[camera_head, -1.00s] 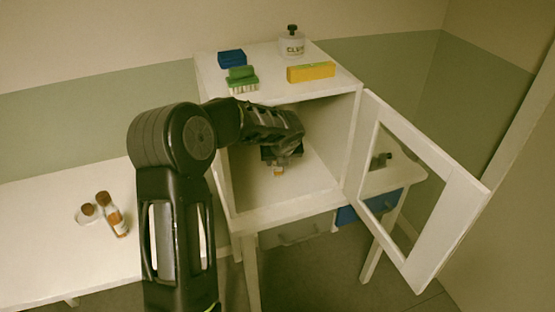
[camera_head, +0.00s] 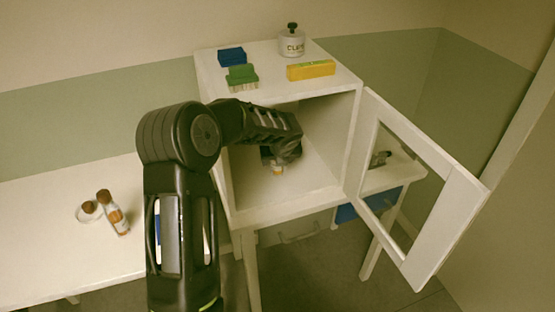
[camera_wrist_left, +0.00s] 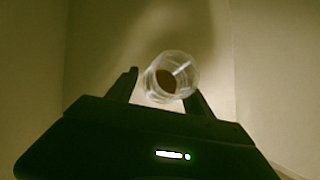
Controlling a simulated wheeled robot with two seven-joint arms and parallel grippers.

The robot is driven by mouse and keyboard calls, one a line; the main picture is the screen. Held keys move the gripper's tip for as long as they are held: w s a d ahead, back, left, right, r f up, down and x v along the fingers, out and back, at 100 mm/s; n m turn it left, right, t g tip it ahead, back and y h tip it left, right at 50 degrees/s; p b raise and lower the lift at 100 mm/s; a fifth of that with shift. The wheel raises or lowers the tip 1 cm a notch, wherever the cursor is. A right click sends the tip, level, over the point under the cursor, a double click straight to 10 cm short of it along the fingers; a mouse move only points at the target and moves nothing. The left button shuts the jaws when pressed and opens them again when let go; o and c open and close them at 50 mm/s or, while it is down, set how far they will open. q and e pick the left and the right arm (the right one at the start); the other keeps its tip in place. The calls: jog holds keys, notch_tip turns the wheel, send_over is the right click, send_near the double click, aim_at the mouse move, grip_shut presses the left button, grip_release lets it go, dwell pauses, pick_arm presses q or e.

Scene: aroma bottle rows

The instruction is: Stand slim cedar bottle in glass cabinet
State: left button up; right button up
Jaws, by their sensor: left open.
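The glass cabinet (camera_head: 290,206) has a white frame, and its glazed door (camera_head: 452,222) is swung open to the right. A slim bottle (camera_head: 278,172) with an orange-brown label stands inside; I cannot read its label. From above, it shows in the left wrist view as a clear round bottle (camera_wrist_left: 187,77) with a brown middle. My left gripper (camera_head: 279,160) reaches into the cabinet above it, mostly hidden by my arm. In the wrist view its open fingers (camera_wrist_left: 161,92) are on either side of the bottle; I cannot tell whether they touch it.

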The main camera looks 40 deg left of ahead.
pick_arm(q)
jog(key=v, duration=0.7)
jog(key=shift+r, duration=0.35)
jog(key=shift+s+d+f, duration=0.1)
